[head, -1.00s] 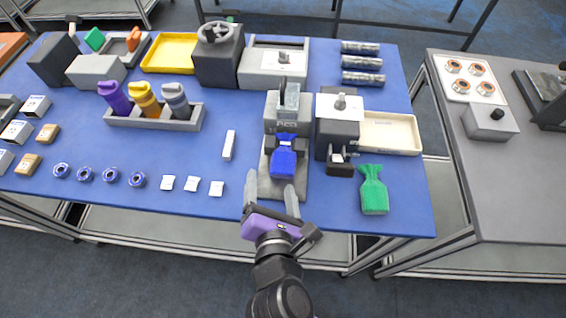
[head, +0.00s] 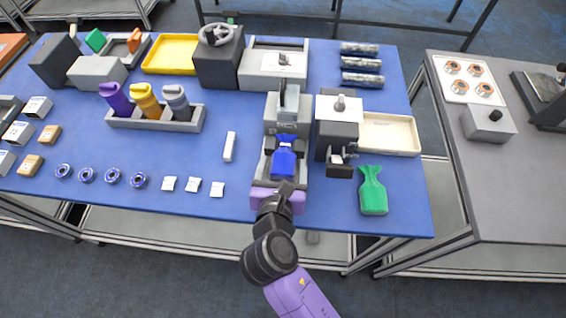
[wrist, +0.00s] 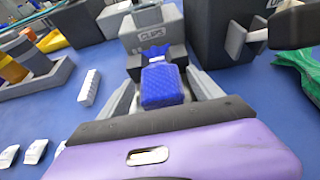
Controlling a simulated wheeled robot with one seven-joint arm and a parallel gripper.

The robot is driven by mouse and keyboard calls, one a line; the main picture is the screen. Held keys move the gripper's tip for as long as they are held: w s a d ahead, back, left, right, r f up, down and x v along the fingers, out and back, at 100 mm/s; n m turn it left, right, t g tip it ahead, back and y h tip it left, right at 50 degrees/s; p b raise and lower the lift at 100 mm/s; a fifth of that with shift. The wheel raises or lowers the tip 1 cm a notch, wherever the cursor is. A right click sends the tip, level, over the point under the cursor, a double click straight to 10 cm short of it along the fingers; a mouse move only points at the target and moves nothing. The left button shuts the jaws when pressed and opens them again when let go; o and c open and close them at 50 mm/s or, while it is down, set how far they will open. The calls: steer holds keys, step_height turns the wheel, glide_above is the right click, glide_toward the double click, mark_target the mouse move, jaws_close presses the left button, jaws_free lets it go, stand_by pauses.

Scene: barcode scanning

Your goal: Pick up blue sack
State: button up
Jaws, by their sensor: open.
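A green sack (head: 373,191) lies to the right, by a grey machine (head: 338,132) and a cream tray (head: 390,134). A small white box (head: 230,146) lies to the left. Several white packets (head: 192,185) and blue rings (head: 112,176) line the front left.

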mark_target(283, 164)
steer(key=shift+w+f, duration=0.15)
steer(key=shift+w, duration=0.2)
steer(key=shift+c, duration=0.2)
jaws_close()
step_height(283, 164, up, 20)
steer(key=p, duration=0.1)
stand_by(0.5)
